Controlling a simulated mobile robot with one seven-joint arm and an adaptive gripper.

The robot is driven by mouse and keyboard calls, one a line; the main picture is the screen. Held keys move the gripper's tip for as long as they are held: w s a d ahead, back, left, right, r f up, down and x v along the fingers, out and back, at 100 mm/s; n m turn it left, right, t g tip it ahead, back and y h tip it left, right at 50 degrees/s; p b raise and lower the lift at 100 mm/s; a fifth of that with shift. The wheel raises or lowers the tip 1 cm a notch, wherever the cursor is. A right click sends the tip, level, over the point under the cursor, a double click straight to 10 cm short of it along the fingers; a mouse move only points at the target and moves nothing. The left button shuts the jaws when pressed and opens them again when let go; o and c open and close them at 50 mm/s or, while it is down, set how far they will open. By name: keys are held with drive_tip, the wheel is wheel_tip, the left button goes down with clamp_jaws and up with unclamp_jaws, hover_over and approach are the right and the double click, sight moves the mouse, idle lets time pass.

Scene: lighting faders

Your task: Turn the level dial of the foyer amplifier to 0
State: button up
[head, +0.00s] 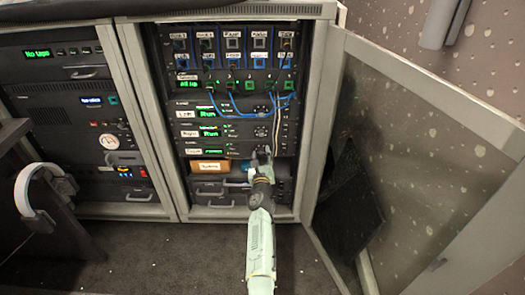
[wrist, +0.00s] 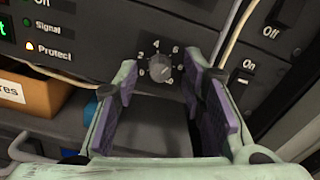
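The foyer amplifier (head: 230,150) is the lowest of the stacked amplifiers with green displays in the open middle rack; its small label is hard to read. Its level dial (wrist: 159,68) is a small grey round knob on a dark panel, with white numbers around it; 2, 4 and 6 can be made out. A light mark on the knob seems to point to the lower right, but I cannot read the setting exactly. My gripper (wrist: 161,84) is open, its purple-padded fingers to the left and right of the dial, apparently not touching it. In the head view my gripper (head: 262,158) hides the dial.
On/Off switches (wrist: 258,72) sit right of the dial, and pale and grey cables hang close to the right finger. Blue patch cables (head: 245,113) loop above. An orange box (head: 210,166) stands below the amplifier. The rack door (head: 415,150) is open at right.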

clamp_jaws()
idle(0.5)
